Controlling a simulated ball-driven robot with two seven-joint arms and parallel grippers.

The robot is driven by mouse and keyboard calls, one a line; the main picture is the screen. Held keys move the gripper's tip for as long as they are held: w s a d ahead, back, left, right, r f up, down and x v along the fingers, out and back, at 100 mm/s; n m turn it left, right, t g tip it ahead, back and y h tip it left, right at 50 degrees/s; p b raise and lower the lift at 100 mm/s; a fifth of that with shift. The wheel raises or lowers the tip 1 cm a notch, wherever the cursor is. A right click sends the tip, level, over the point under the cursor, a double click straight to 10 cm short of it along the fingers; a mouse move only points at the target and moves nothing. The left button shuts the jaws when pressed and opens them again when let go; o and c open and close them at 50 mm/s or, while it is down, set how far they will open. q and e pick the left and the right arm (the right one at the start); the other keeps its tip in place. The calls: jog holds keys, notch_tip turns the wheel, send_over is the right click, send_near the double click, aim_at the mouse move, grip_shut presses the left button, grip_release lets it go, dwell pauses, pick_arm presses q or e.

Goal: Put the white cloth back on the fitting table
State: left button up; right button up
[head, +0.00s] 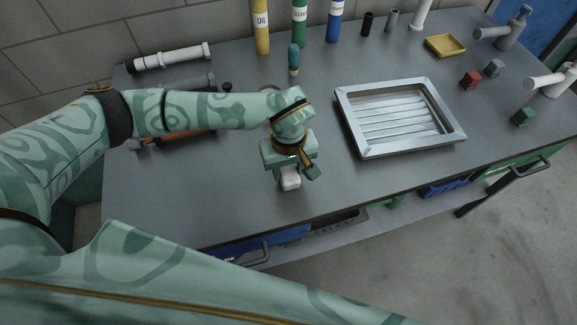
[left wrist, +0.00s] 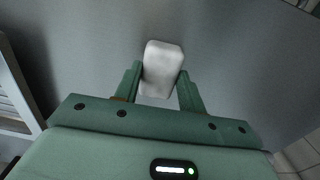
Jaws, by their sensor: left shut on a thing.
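The white cloth (head: 290,179) shows as a small folded white block at my left gripper, over the front part of the grey table (head: 220,215). My left gripper (head: 295,174) is shut on it. In the left wrist view the cloth (left wrist: 161,69) sits between the two green fingers (left wrist: 158,88) and sticks out past their tips. I cannot tell whether the cloth touches the tabletop. My right gripper is not in view.
A silver rack tray (head: 358,146) lies right of my left gripper. Bottles, including a yellow oil bottle (head: 261,28), stand along the back. A yellow dish (head: 445,45) and small blocks (head: 470,79) are at the right. The front left tabletop is clear.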

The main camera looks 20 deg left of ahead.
aim_at(289, 171)
pick_arm(q)
jog(key=shift+f, duration=0.1)
jog(key=o, duration=0.9)
jog(key=shift+o, duration=0.2)
notch_tip(289, 171, up, 12)
jog(key=p, duration=0.1)
jog(key=shift+p, duration=0.35)
